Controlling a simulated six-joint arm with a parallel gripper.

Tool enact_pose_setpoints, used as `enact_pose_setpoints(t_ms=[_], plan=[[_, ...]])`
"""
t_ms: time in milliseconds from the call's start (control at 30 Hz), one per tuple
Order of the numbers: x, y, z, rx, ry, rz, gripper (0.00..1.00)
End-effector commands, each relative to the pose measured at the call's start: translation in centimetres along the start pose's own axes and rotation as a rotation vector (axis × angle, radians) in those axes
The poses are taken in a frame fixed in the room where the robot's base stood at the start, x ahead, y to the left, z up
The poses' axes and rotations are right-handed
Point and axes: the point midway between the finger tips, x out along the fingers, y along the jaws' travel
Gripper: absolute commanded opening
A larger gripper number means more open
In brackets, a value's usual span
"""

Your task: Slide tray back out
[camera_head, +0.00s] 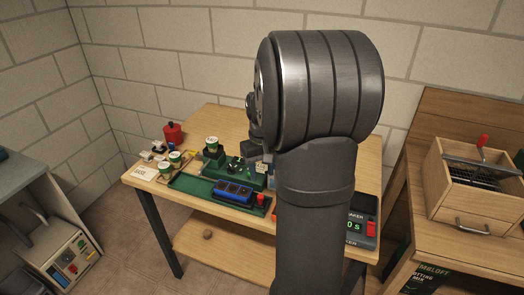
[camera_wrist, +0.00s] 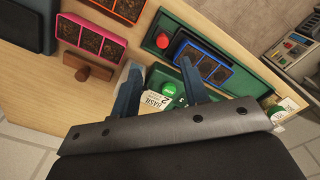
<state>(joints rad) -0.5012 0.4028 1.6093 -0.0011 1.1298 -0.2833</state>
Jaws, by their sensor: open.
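A blue tray (camera_head: 233,191) with dark soil cells sits on a long green base (camera_head: 188,190) on the wooden table. In the wrist view the blue tray (camera_wrist: 207,62) lies just beyond the fingertips, with the green base (camera_wrist: 240,58) around it. A red knob (camera_wrist: 163,41) stands at one end of the base, by the tray. My gripper (camera_wrist: 160,78) is open, its two fingers spread with nothing clearly held. A white label reading BASIL 2 (camera_wrist: 153,101) and a round green piece (camera_wrist: 169,88) show between the fingers. In the head view my arm hides much of the gripper.
A pink tray (camera_wrist: 90,38), an orange tray (camera_wrist: 127,8) and a wooden-handled piece (camera_wrist: 88,66) lie on the table. Cups (camera_head: 175,157), a red canister (camera_head: 173,134) and a white card (camera_head: 144,173) stand left. A timer box (camera_head: 361,226) is at right.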

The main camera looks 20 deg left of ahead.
Motion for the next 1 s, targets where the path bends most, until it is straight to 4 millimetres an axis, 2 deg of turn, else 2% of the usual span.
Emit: enact_pose_setpoints(t_ms=[33, 100, 333, 500, 867, 1000], plan=[[-1.4, 0.0, -0.1, 0.0, 0.005, 0.002, 0.41], [-2.9, 0.1, -0.1, 0.0, 0.005, 0.002, 0.41], [-6.6, 0.1, 0.0, 0.0, 0.002, 0.001, 0.41], [-7.6, 0.1, 0.0, 0.0, 0.001, 0.001, 0.41], [-7.8, 0.1, 0.0, 0.0, 0.0, 0.001, 0.41], [-8.9, 0.1, 0.0, 0.0, 0.002, 0.001, 0.41]])
